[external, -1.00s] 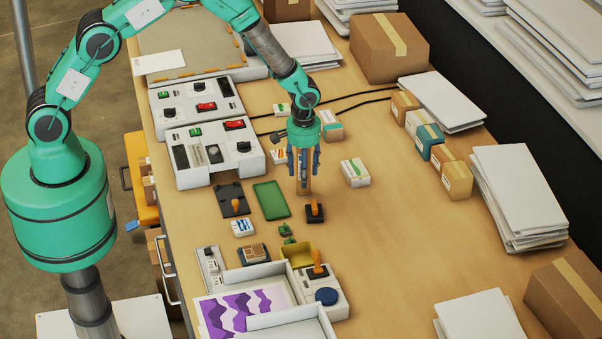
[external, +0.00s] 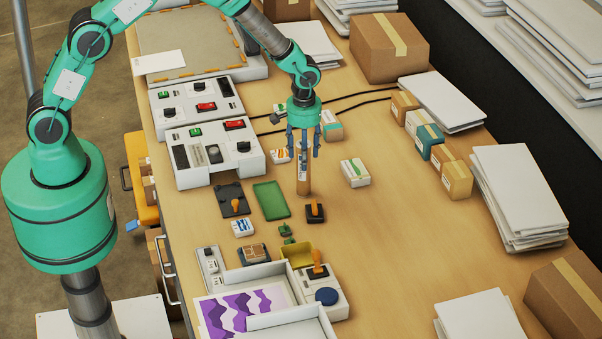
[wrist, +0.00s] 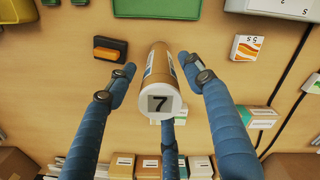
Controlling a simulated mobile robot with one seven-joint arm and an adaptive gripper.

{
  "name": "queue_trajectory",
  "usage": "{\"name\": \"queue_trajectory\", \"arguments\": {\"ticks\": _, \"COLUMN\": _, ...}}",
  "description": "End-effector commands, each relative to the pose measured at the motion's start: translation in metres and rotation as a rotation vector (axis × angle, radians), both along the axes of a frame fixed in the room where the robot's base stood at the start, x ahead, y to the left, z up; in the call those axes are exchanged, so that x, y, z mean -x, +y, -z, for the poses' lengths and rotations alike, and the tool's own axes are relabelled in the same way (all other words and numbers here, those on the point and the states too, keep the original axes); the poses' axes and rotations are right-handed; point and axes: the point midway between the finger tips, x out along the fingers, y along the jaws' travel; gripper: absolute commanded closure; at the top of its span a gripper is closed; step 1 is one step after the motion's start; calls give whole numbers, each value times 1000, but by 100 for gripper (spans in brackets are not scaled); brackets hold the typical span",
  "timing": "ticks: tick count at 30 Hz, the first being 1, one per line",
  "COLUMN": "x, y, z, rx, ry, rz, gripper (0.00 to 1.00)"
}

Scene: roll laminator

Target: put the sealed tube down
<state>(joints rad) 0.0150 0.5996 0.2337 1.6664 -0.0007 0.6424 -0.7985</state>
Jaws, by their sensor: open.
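The sealed tube (external: 303,174) is a brown cardboard cylinder with a white cap. It stands upright on the wooden table, just behind a black stamp block with an orange handle (external: 315,211). In the wrist view its white end cap (wrist: 160,100) shows a dark "7" on a grey square. My gripper (external: 303,150) is above the tube, pointing down, with its blue fingers open around the tube's upper end. In the wrist view the fingers (wrist: 165,88) are spread on several sides of the tube, with gaps between them and it.
A green tray (external: 271,200) and a black pad (external: 232,199) lie to the left. White control boxes (external: 215,165) stand further left. A small white-and-green box (external: 355,173) is to the right. The table's right middle (external: 400,230) is clear.

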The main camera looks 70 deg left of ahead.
Motion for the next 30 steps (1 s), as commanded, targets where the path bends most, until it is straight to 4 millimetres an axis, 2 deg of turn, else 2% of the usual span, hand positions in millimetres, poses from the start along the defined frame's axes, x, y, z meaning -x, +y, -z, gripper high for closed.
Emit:
{"name": "queue_trajectory", "arguments": {"ticks": 6, "x": -1, "y": 0, "z": -33, "rx": 0, "ry": -3, "rz": 0, "gripper": 48}}
{"name": "queue_trajectory", "arguments": {"ticks": 12, "x": 0, "y": 0, "z": -51, "rx": 0, "ry": -1, "rz": 0, "gripper": 48}}
{"name": "queue_trajectory", "arguments": {"ticks": 30, "x": 0, "y": 0, "z": -56, "rx": 0, "ry": 0, "rz": 0, "gripper": 48}}
